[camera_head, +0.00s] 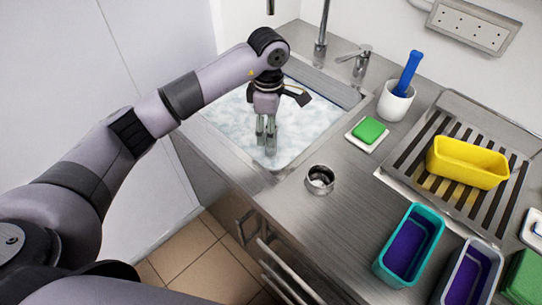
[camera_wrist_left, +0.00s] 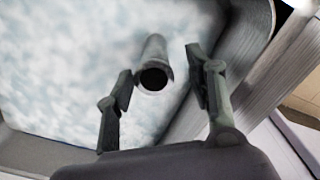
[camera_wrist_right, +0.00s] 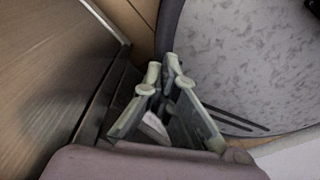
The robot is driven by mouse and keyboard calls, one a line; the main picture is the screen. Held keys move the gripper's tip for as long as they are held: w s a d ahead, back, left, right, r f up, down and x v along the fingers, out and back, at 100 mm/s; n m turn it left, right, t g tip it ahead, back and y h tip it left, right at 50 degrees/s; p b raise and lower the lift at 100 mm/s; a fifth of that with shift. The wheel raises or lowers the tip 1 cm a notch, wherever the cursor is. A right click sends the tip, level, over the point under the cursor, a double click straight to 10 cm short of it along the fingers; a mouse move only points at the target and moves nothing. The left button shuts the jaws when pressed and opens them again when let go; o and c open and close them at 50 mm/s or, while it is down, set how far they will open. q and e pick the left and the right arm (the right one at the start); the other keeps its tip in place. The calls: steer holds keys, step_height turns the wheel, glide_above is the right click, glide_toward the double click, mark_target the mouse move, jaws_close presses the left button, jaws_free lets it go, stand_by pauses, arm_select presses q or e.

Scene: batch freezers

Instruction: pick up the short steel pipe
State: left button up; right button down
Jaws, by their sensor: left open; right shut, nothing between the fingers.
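The short steel pipe (camera_wrist_left: 155,62) shows in the left wrist view as a grey tube with a dark open end, over the foamy water of the sink. My left gripper (camera_head: 266,140) is over the sink in the head view, pointing down. In the left wrist view its two fingers (camera_wrist_left: 160,76) are spread, one on each side of the pipe, with gaps to it. I cannot pick out the pipe in the head view, where the fingers are in front. My right gripper (camera_wrist_right: 163,82) is shut and empty, low beside the cabinet front; the head view does not show it.
The sink (camera_head: 308,156) has raised edges and a tap (camera_head: 322,35) behind it. On the counter are a steel ring-like cup (camera_head: 320,180), a green sponge (camera_head: 369,130), a white mortar (camera_head: 395,103), a yellow tub (camera_head: 467,163) on a rack, and a teal tub (camera_head: 410,246).

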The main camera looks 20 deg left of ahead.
arm_select(q)
steer(key=shift+f, duration=0.75)
steer(key=shift+w+d+f+p, duration=0.15)
steer(key=shift+f+p, duration=0.3)
steer(key=shift+f, duration=0.9)
steer(key=shift+w+f+p, duration=0.1)
steer(key=shift+f+p, duration=0.35)
steer(key=shift+f, duration=0.9)
steer(key=shift+c, duration=0.4)
steer(key=c, duration=1)
steer(key=shift+c, duration=0.2)
steer(key=shift+r, duration=0.1)
